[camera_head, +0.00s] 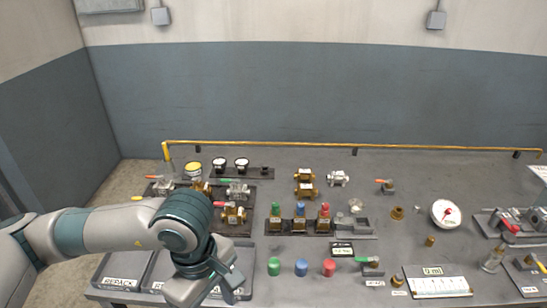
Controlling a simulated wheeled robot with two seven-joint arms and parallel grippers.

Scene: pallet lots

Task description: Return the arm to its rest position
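My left arm, grey-white with dark teal joints, reaches in from the left edge and bends downward over the front left of the bench (400,180). My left gripper (228,274) seems to be the dark part at the arm's end, above the dark trays at the bench's front left. Its fingers are small and partly hidden by the wrist, so its opening is unclear. No held object can be made out. My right arm and gripper are not in view.
A labelled REPACK tray (122,270) lies near my arm.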

